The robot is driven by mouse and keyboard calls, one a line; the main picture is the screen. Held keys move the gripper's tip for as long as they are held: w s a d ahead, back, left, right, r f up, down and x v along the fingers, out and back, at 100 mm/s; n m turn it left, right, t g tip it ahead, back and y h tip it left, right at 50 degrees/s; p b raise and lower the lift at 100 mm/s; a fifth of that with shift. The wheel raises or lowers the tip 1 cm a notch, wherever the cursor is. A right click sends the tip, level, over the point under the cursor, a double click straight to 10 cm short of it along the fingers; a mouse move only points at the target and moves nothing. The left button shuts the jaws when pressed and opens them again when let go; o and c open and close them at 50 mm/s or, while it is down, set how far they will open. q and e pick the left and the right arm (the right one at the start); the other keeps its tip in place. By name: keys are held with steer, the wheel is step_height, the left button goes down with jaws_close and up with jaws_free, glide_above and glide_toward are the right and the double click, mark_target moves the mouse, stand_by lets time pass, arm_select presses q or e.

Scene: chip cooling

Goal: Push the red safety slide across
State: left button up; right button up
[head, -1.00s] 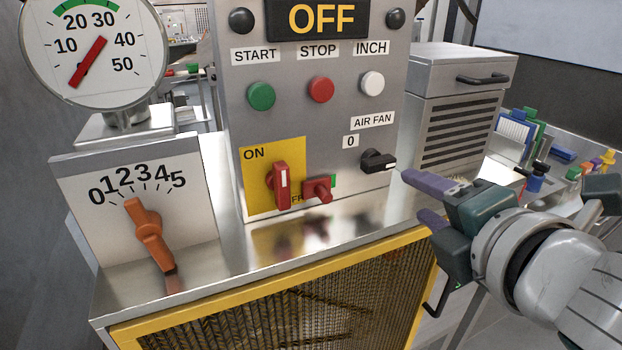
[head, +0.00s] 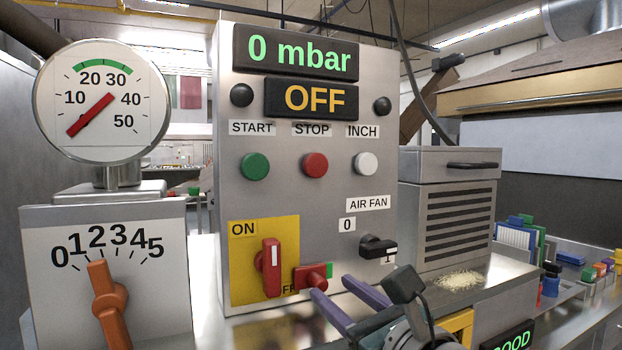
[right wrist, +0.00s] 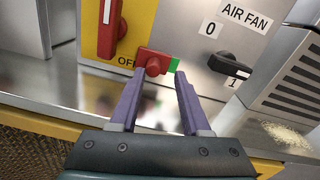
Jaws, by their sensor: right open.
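The red safety slide (head: 313,276) sits low on the grey control panel, at the lower right corner of the yellow ON/OFF plate (head: 241,261). A green strip shows at its right end. My left gripper is not in view.
A red rotary handle (head: 271,267) stands upright left of the slide. The black air fan knob (head: 378,248) is close on the right. START, STOP and INCH buttons (head: 315,165) sit above. An orange lever (head: 108,305) and pressure gauge (head: 101,100) are at left.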

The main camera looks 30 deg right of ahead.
mark_target(302, 279)
steer(key=shift+w+a+f, duration=0.1)
steer(key=shift+w+f, duration=0.15)
steer(key=shift+f, duration=0.35)
steer(key=shift+w+a+r, duration=0.3)
steer(key=shift+w+a, duration=0.3)
steer(key=shift+w, duration=0.05)
steer(key=shift+w+a+r, duration=0.3)
steer(key=shift+w+a, duration=0.3)
steer(key=d, duration=0.1)
steer(key=s+d, duration=0.1)
steer(key=d, duration=0.1)
steer(key=shift+d, duration=0.15)
steer(key=s, duration=1)
steer(key=s+d+r+m+g+h+p, duration=0.1)
steer(key=s+r+m+g+h+p, duration=0.1)
steer(key=r+m+p, duration=0.6)
steer(key=s+d+r+m+g+h+p, duration=0.25)
steer(key=m+p, duration=0.45)
steer(key=m, duration=0.5)
arm_select(q)
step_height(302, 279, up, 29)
steer(key=p, duration=1.4)
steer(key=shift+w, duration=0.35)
arm_select(e)
steer(key=s+a+r+m+g+y, duration=0.6)
steer(key=s+a+m, duration=0.3)
steer(key=m, duration=0.7)
steer(key=shift+a+r+y, duration=0.35)
steer(key=shift+a+r, duration=0.3)
steer(key=shift+a, duration=0.45)
